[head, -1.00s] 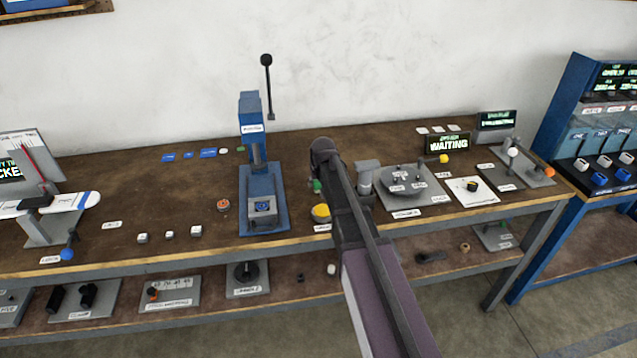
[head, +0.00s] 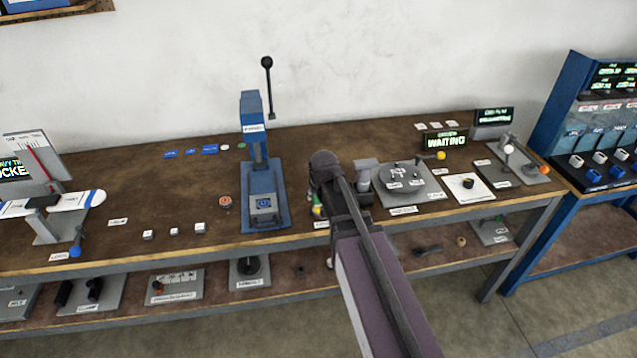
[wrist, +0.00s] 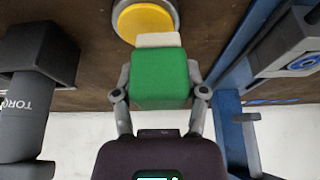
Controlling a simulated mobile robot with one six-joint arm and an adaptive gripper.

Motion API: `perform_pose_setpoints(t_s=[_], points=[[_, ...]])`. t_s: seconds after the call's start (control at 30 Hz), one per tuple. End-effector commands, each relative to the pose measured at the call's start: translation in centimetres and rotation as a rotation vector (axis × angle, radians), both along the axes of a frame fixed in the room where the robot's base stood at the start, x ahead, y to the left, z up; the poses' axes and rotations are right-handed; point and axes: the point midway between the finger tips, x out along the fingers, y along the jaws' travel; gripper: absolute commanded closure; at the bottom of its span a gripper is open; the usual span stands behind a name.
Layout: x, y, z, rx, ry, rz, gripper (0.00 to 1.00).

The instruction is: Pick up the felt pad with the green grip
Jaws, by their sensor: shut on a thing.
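The felt pad shows in the wrist view as a green block-shaped grip (wrist: 160,78) with a pale felt edge (wrist: 158,40) beyond it. My gripper (wrist: 160,82) has one finger on each side of the green grip and is shut on it. A round yellow pad in a grey rim (wrist: 146,20) lies just past the felt edge. Whether the felt touches it I cannot tell. In the head view my arm hides most of the gripper, and only a bit of green and yellow (head: 317,208) shows beside it.
A blue lever press (head: 262,195) stands close to the left of my gripper. A grey turntable fixture (head: 405,180) is close on the right. Small white blocks (head: 174,231) lie on the left part of the brown bench. The bench front edge runs below my arm.

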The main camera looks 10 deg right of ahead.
Motion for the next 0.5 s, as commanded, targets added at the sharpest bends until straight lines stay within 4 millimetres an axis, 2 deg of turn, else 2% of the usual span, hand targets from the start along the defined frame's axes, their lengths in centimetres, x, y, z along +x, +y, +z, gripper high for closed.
perform_pose_setpoints(t_s=[0.03, 0.2, 0.5], points=[[-1.2, 0.2, 0.2, 0.0, 0.0, 0.001, 0.91], [-2.9, 0.5, 0.3, 0.0, 0.0, 0.001, 0.91], [-3.6, 0.7, 0.3, -0.001, 0.0, 0.0, 0.91]])
